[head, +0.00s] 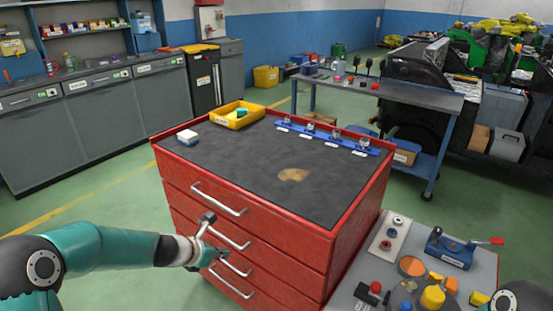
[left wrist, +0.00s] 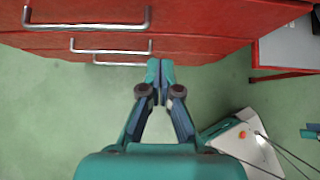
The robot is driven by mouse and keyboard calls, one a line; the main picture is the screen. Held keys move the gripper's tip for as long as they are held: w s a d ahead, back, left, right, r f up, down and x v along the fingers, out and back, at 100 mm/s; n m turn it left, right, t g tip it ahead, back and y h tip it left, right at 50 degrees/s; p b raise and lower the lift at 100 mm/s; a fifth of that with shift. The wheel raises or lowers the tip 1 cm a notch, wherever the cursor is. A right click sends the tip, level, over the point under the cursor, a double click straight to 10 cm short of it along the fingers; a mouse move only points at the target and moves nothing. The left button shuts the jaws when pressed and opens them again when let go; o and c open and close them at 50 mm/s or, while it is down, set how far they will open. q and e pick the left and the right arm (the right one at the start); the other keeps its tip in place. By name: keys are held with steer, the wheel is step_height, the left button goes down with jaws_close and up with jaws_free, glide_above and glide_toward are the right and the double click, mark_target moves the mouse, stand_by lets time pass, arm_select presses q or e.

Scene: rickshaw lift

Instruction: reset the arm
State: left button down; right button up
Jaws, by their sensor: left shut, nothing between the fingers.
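My left arm reaches in from the left in the head view, and its left gripper (head: 222,256) is in front of the red drawer cabinet (head: 262,228), by the lower drawer handles. In the left wrist view the left gripper (left wrist: 160,70) has its fingertips together with nothing between them, over green floor near a silver handle (left wrist: 122,62). I cannot tell whether it touches a handle. The cabinet's drawers look shut. Part of my right arm shows at the lower right corner of the head view; its gripper is out of view.
On the cabinet's dark top are a yellow bin (head: 237,116), a small white box (head: 188,137) and a blue rack (head: 328,137). A grey table (head: 472,272) with several parts and a blue vise (head: 450,250) stands at the right. Green floor is open at the left.

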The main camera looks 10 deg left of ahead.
arm_select(q)
steer(key=s+d+f+m+g+p, duration=0.2)
steer(key=s+d+f+m, duration=0.1)
steer(key=s+m, duration=0.6)
steer(key=s+d+f+m+g+p, duration=0.2)
steer(key=s+f+m, duration=0.4)
steer(key=s+m, duration=0.3)
steer(key=s+d+f+m+g+p, duration=0.2)
steer(key=s+d+f+m, duration=0.3)
steer(key=s+m, duration=0.5)
steer(key=s+g, duration=0.1)
steer(key=s, duration=0.2)
steer(key=shift+s, duration=0.25)
